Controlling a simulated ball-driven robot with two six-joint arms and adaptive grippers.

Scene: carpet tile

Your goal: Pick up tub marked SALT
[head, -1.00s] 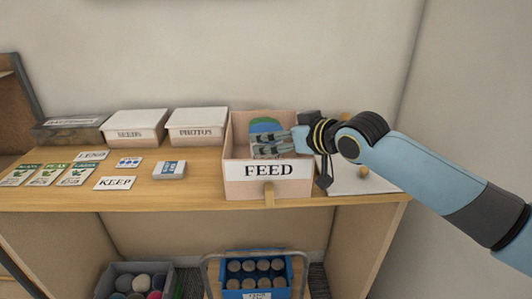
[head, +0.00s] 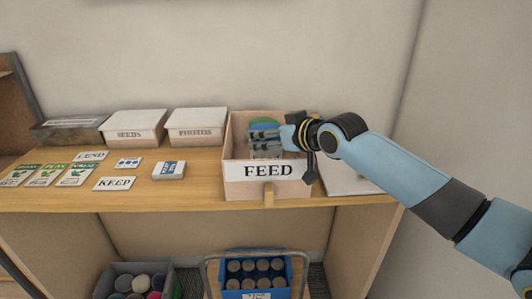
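No readable SALT marking shows in the head view. My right gripper (head: 264,143) reaches from the right into the open-topped box labelled FEED (head: 234,172) on the shelf, its fingers pointing left. A rounded blue and green thing (head: 264,123) is in the box, behind and partly hidden by the fingers. I cannot tell whether the fingers touch it or hold anything. The blue crate (head: 223,284) below holds several round-topped containers (head: 262,266); its label is cut off and unreadable. My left gripper is out of view.
Cards, including KEEP (head: 115,184), and a small pack (head: 169,170) lie in front. A pale box (head: 343,181) is partly behind my arm. A grey bin (head: 110,282) stands below.

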